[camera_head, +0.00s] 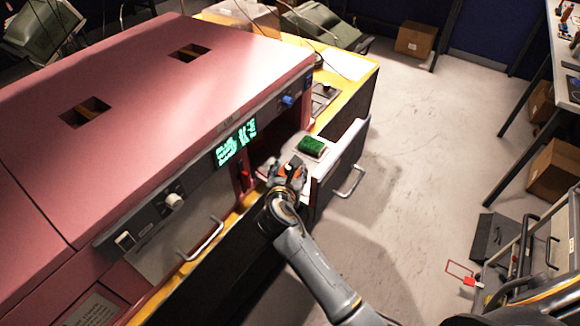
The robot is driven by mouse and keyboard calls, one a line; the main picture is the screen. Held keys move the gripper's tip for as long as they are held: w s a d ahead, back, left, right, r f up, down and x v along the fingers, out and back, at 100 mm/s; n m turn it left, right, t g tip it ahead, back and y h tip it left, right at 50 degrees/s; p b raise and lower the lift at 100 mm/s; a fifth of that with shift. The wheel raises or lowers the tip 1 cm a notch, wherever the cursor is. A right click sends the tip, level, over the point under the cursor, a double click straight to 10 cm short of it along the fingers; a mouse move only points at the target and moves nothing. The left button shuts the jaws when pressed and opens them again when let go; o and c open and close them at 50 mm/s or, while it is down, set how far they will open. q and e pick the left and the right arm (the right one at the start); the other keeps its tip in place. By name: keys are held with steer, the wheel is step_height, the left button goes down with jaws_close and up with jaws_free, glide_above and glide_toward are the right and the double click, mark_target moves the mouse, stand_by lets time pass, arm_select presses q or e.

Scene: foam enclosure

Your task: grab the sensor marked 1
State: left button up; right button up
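An open drawer (349,149) juts out from the front of a pink machine. A green block-like item (312,147) lies on the pale surface at the drawer; it may be a sensor, but no number can be read. One gripper of mine (290,172), on an arm coming up from the bottom edge right of centre, which I take for my right, is over the near-left part of the drawer. It is just below and left of the green item, apart from it in the picture. Its fingertips are small and unclear, and it hides what lies beneath. My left gripper is out of view.
The pink machine (150,90) fills the left side, with a lit green display (236,143), knobs and handles. A yellow-edged bench (350,88) runs beneath it. Cardboard boxes (415,39) stand on the floor. A metal-framed cart (540,255) is at lower right. Floor right of the drawer is clear.

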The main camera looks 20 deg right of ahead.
steer(key=shift+w+d+f, duration=0.1)
steer(key=shift+w+f, duration=0.05)
steer(key=shift+w, duration=0.1)
jaws_close()
